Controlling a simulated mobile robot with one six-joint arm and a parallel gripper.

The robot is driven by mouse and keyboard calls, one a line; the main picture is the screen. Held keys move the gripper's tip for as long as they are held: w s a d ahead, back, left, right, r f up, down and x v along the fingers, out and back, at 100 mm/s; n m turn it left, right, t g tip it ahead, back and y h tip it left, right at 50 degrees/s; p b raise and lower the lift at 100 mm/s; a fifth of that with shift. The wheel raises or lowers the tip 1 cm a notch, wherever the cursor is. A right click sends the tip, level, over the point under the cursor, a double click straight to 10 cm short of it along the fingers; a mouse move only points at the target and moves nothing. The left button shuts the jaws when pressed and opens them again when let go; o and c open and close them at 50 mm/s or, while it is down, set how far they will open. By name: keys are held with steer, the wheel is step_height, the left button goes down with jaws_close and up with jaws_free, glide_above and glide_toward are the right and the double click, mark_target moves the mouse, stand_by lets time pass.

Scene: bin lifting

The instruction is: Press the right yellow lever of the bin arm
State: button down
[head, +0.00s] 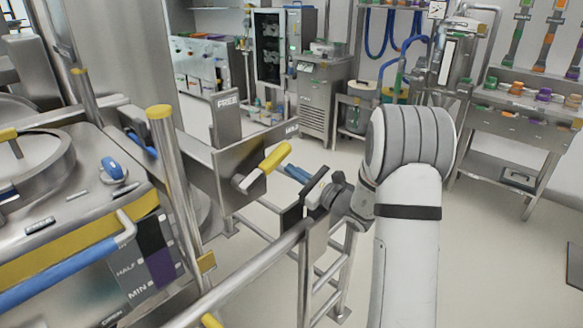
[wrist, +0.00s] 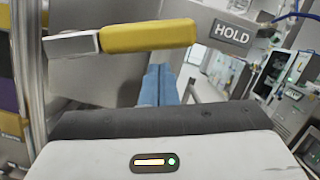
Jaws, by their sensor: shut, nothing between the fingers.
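A yellow lever (head: 272,158) with a metal base sticks out from the steel bin arm (head: 240,170), between plates marked FREE and HOLD. In the wrist view the yellow lever (wrist: 148,37) lies across the top, its free end towards the HOLD plate (wrist: 231,33). My gripper (head: 288,168) has blue fingers that are closed together with nothing between them. They sit just below and right of the lever in the head view. In the wrist view the closed fingers (wrist: 158,68) point at the lever from below, with a small apparent gap. I cannot tell whether they touch it.
A steel post with a yellow cap (head: 160,112) stands left of the lever. A steel rail (head: 260,262) runs below my gripper. A machine with a blue handle (head: 60,270) fills the left. Open floor (head: 320,160) lies behind, with a shelf (head: 515,130) at the right.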

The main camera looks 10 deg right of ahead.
mark_target(284, 158)
steer(key=shift+x, duration=1.15)
steer(key=shift+r+n+b, duration=0.3)
steer(key=shift+r+n, duration=0.1)
steer(key=shift+n, duration=0.1)
steer(key=shift+r, duration=0.15)
steer(key=shift+s+a+r+n+g+y+b, duration=0.15)
steer(key=shift+r+n+g+b, duration=0.1)
steer(key=shift+r+n+b, duration=0.35)
steer(key=shift+a+r+n+g+y+b, duration=0.15)
steer(key=shift+r+n+g+b, duration=0.2)
steer(key=shift+n, duration=0.35)
steer(key=s+a+r+n+g+b, duration=0.3)
steer(key=s+a+r+n+b, duration=0.2)
steer(key=n+b, duration=0.7)
steer(key=shift+a+r+n+b, duration=0.4)
steer(key=shift+a+r+b, duration=0.45)
steer(key=shift+r, duration=0.95)
